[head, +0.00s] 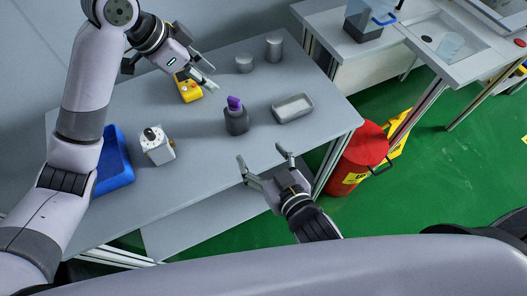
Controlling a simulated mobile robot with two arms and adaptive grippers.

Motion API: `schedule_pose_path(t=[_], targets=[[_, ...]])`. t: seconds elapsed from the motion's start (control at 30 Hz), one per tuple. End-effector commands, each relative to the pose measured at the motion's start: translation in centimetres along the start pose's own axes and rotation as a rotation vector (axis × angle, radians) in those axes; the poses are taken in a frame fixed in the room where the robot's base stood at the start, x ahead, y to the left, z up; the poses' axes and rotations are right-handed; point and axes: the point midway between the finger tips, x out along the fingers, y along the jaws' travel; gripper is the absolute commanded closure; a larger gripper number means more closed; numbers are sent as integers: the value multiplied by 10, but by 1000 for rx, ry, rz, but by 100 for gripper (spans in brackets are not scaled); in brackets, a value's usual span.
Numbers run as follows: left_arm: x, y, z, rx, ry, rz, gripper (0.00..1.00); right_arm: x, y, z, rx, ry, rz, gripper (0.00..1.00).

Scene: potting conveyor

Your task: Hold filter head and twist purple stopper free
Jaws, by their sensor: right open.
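The filter head (236,124) is a dark grey body standing upright on the grey table. The purple stopper (234,102) sits in its top. My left gripper (213,80) is above the table, behind and left of the stopper, beside a yellow device. Its fingers look apart with nothing between them. My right gripper (261,154) is open and empty at the table's front edge, in front of the filter head and slightly right. Neither gripper touches the filter head or the stopper.
On the table (200,135) are a yellow device (188,90), a white box with a black knob (158,148), a blue bin (112,164), a metal tray (293,108) and two grey cylinders (273,49) (244,64). A red bin (358,155) stands right of the table.

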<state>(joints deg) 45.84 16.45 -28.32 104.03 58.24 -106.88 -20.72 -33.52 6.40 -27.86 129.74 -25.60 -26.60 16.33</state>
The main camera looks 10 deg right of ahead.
Motion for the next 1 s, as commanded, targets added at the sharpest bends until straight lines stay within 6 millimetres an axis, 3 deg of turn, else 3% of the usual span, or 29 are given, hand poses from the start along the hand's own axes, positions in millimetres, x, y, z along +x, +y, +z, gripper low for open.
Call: schedule_pose_path(t=[0.1,0.27,1.0], targets=[[0,0,0,0,0,0,67,0,2,-12,0,25,5,29],[0,0,0,0,0,0,67,14,2,-15,-2,29,7,29],[0,0,0,0,0,0,67,152,3,-18,-2,27,6,29]])
